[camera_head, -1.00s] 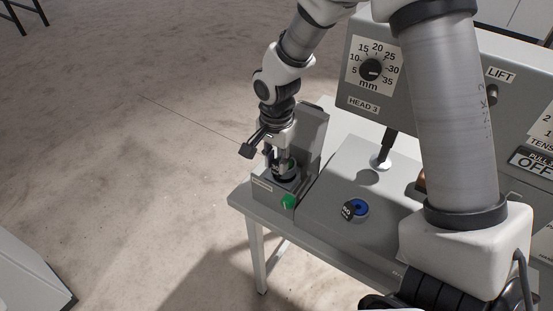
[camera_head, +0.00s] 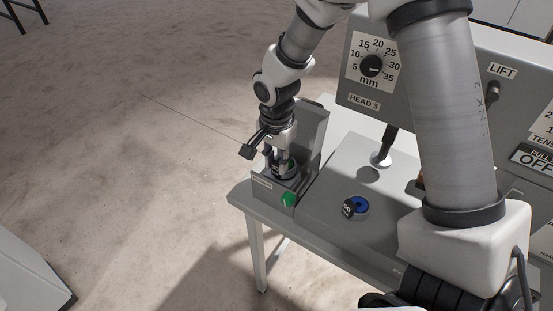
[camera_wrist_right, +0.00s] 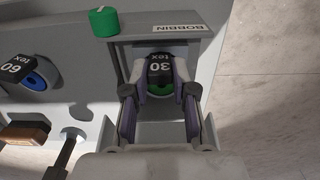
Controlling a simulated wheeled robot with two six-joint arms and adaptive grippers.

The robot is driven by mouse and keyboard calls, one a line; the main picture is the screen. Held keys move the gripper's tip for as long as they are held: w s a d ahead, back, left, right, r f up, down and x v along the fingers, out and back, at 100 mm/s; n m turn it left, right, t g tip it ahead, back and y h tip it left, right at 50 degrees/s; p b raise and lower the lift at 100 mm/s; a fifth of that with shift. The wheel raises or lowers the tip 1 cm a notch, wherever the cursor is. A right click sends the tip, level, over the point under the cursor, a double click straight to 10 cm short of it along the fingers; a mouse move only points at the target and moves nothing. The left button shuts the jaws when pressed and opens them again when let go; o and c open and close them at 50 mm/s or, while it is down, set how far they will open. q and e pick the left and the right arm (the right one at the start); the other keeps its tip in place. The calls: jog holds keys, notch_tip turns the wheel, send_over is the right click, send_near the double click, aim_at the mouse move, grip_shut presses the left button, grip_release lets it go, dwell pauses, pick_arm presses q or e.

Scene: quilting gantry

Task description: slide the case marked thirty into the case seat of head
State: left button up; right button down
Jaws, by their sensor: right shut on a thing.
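The case marked 30 tex (camera_wrist_right: 159,68), black with green at its near end, is between the fingers of my right gripper (camera_head: 283,166). In the right wrist view the two fingers are shut on its sides. It is at the grey bobbin stand (camera_head: 264,193), whose walls are around it; I cannot tell whether it touches the stand's floor. In the head view my gripper mostly hides this case. Another case, marked 60 (camera_head: 349,208), black with blue, is at the grey machine bed of head 3 and also shows in the right wrist view (camera_wrist_right: 20,72). My left gripper is not in view.
A green knob (camera_head: 288,199) is on the bobbin stand's front. The head 3 panel (camera_head: 364,102) with its mm dial (camera_head: 371,67) rises behind the bed. A presser foot (camera_head: 381,160) stands over the bed. Open floor lies left of the table.

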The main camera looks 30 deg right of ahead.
jog(key=shift+f+b, duration=0.55)
jog(key=shift+f, duration=0.35)
jog(key=c, duration=0.9)
grip_release()
jog(key=shift+o, duration=0.2)
notch_tip(320, 180, up, 12)
